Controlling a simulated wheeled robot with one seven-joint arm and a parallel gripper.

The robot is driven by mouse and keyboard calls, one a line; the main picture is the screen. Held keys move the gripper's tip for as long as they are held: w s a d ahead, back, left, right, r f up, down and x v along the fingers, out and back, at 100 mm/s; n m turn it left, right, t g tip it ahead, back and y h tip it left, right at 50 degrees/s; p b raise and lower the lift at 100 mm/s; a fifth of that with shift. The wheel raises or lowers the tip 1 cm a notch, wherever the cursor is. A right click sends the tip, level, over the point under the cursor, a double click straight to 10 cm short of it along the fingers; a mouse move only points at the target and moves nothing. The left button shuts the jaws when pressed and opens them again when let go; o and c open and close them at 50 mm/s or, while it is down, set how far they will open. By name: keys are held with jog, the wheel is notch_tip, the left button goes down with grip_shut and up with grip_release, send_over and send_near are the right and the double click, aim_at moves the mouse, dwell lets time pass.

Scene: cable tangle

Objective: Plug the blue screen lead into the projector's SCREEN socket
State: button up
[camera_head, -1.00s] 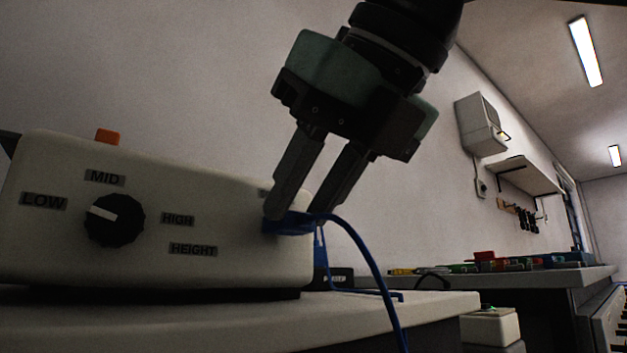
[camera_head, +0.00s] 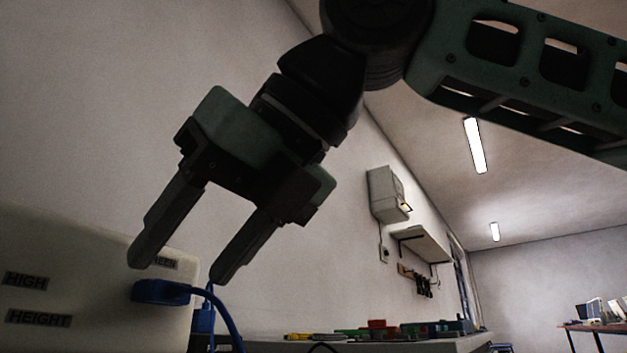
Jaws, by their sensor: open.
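The white projector (camera_head: 80,270) fills the lower left, with HIGH and HEIGHT labels on its face. A partly hidden label (camera_head: 163,264) sits near its right end. The blue lead's plug (camera_head: 160,291) sits against the projector's face just below that label and appears to be in a socket there. Its blue cable bends down to the right. My gripper (camera_head: 180,262) is open and empty, its fingers spread above the plug. The left fingertip is in front of the projector and the right one is right of the plug. The socket opening is hidden.
A second blue plug or cable part (camera_head: 204,318) hangs beside the projector's right end. A bench (camera_head: 400,344) with several coloured items stands behind on the right. A wall box (camera_head: 386,194) and a shelf (camera_head: 420,243) are farther back. The air right of my gripper is free.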

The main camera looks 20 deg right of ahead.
jog(key=v, duration=1.5)
jog(key=shift+s+d+r, duration=0.15)
jog(key=shift+d+r, duration=0.05)
jog(key=shift+r, duration=0.1)
